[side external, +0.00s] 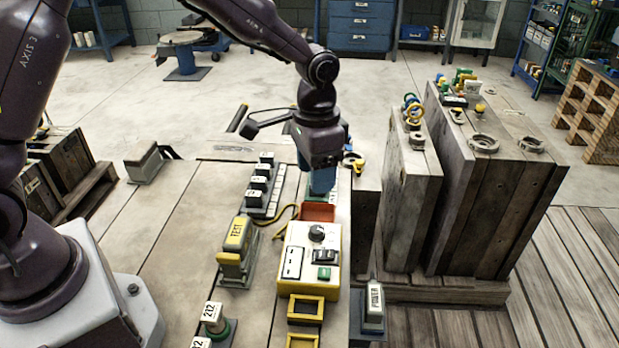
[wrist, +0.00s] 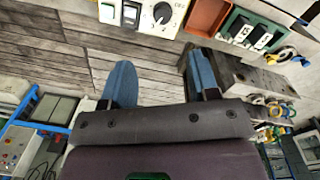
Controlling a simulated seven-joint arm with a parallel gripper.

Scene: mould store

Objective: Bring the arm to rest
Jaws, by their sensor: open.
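My gripper (side external: 321,184) hangs from my bent arm near the right edge of the workbench (side external: 180,250), pointing down. In the side view it shows just behind a small orange-red tray (side external: 318,212) and a cream control box (side external: 312,262). In the wrist view my gripper (wrist: 163,80) has its two blue fingers well apart, with only wooden planks showing between them. It holds nothing. The control box, with its black knob (wrist: 162,13), and the tray (wrist: 207,14) lie beyond the fingertips at the top of that view.
A yellow TEST block (side external: 236,240) and a row of black labelled blocks (side external: 262,185) stand left of the box. Tall wooden blocks (side external: 490,190) carrying rings and small fittings stand close on the right. Yellow frames (side external: 305,308) lie in front. The bench's left part is mostly bare.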

